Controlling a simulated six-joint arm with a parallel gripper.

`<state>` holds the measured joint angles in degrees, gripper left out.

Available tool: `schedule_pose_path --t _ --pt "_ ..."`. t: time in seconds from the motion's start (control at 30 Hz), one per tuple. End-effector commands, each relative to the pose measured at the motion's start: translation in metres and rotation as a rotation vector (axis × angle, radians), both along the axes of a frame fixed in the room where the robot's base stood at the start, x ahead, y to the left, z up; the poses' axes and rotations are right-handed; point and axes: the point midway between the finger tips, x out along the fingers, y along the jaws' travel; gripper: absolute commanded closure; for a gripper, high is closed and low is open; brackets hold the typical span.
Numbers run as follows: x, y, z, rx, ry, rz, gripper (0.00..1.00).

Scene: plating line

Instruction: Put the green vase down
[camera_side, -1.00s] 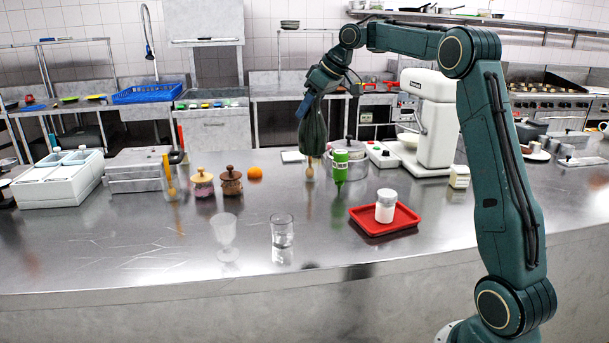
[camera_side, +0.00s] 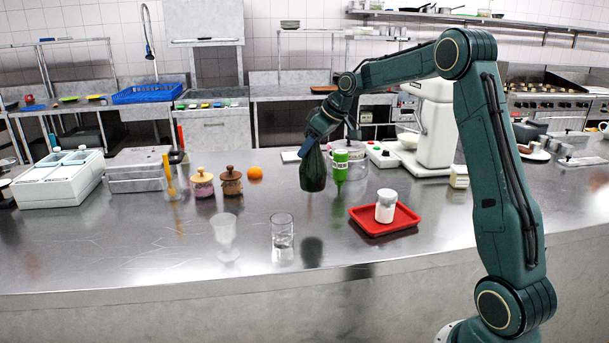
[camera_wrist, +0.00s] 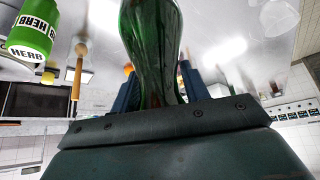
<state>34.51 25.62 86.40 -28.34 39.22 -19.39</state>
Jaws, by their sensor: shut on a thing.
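The dark green vase (camera_side: 313,172) hangs upright below my gripper (camera_side: 308,146) in the side view. Its base appears to be above the steel counter (camera_side: 130,240), with a dark reflection lower down and apart from it. In the wrist view, the glossy, ribbed green vase (camera_wrist: 152,45) fills the upper middle. The blue fingers of my gripper (camera_wrist: 157,88) are on both sides of it and shut on it. The far end of the vase is cut off at the top edge of that view.
A green herb bottle (camera_side: 340,161) stands close right of the vase. A red tray (camera_side: 403,222) with a white jar (camera_side: 386,205) is in front to the right. A clear tumbler (camera_side: 282,232) and a goblet (camera_side: 224,236) stand in front to the left. Bare counter lies between tumbler and tray.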

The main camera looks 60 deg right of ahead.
Motion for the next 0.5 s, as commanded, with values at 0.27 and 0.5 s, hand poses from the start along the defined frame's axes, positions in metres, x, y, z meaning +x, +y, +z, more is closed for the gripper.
schedule_pose_path --t 0.27,0.5 --pt "0.0 0.0 -0.042 0.0 0.0 0.0 0.99" --pt "0.001 0.0 -0.049 -0.001 -0.003 0.001 0.99"
